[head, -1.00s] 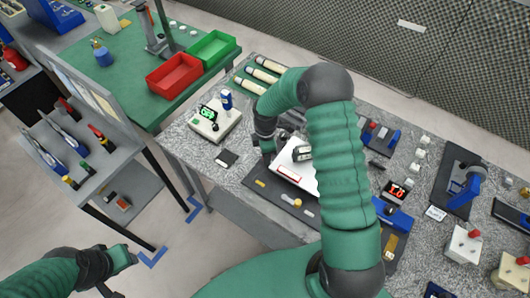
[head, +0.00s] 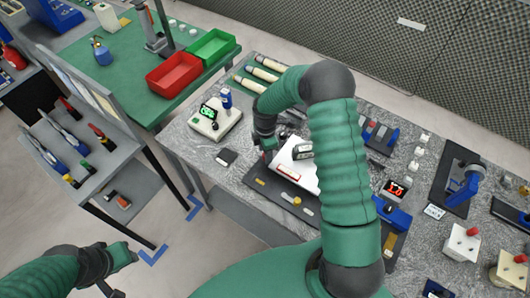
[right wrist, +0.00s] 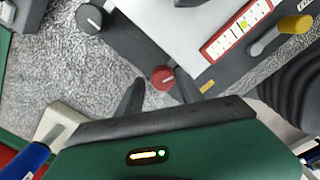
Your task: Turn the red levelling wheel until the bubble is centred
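The red levelling wheel (right wrist: 163,78) is at the dark base's edge in the right wrist view. My right gripper (right wrist: 157,82) is open around it. The right finger is close to the wheel or touching it, I cannot tell which; a gap shows on the left. The red-framed level vial (right wrist: 217,46) lies on a white plate (right wrist: 190,25); its yellow-green bubble (right wrist: 243,23) looks slightly right of the middle. In the head view the right gripper (head: 268,153) is at the plate's left corner, and the vial (head: 287,173) shows small. My left gripper (head: 130,257) is off the bench; its fingers are unclear.
A black knob (right wrist: 90,18) and a brass knob (right wrist: 295,24) sit near the plate. A white box with a green display (head: 215,120) stands left of the gripper. A tool rack (head: 85,150) stands at the left.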

